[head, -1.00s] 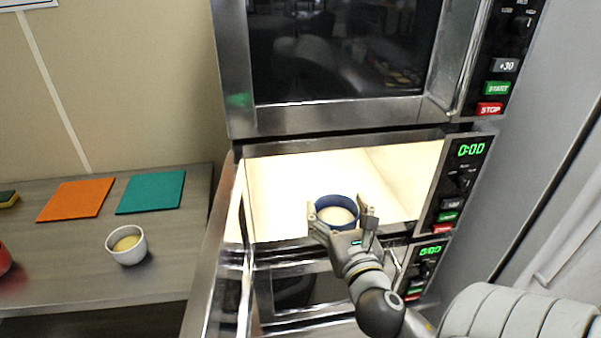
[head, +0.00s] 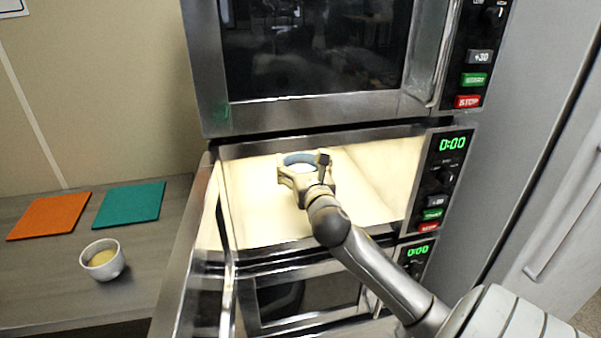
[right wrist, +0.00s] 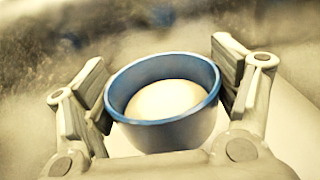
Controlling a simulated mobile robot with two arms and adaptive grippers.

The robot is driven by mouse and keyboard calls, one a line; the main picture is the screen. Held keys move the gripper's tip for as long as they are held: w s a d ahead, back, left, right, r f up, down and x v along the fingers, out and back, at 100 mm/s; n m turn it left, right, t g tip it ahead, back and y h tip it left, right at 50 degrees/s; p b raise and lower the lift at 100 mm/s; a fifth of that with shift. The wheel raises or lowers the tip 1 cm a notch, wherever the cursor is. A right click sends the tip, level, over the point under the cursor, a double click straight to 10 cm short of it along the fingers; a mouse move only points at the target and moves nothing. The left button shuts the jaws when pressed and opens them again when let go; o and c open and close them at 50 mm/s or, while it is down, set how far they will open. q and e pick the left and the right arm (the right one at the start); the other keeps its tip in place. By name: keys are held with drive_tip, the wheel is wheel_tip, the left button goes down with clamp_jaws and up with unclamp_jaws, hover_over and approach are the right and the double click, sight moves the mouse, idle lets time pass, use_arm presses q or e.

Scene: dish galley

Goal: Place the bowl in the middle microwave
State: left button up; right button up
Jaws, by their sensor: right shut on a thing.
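The blue bowl (head: 299,158) is inside the lit middle microwave (head: 255,208), towards its back. Its door is open on the left. My right gripper (head: 304,170) is shut on the bowl, with a finger on each side. In the right wrist view the blue bowl (right wrist: 165,130) is upright between the fingers of my right gripper (right wrist: 165,95) and holds something pale. Whether the bowl touches the microwave floor cannot be told. My left gripper is not in view.
The open door (head: 190,265) stands out at the left of the opening. Another microwave (head: 315,50) is above and one (head: 310,295) below. On the left counter are a white bowl (head: 103,262), an orange mat (head: 48,215) and a teal mat (head: 130,204). Free floor shows in the microwave around my arm.

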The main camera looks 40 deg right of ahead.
drive_tip(key=shift+w+d+r, duration=0.1)
drive_tip(key=shift+w, duration=0.2)
drive_tip(key=shift+f, duration=0.25)
wheel_tip(320, 180, down, 2)
drive_tip(key=shift+f, duration=0.5)
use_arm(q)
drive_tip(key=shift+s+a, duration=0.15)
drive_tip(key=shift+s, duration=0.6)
use_arm(e)
drive_tip(key=shift+f, duration=0.15)
drive_tip(key=o, duration=1.4)
drive_tip(key=shift+c, duration=0.2)
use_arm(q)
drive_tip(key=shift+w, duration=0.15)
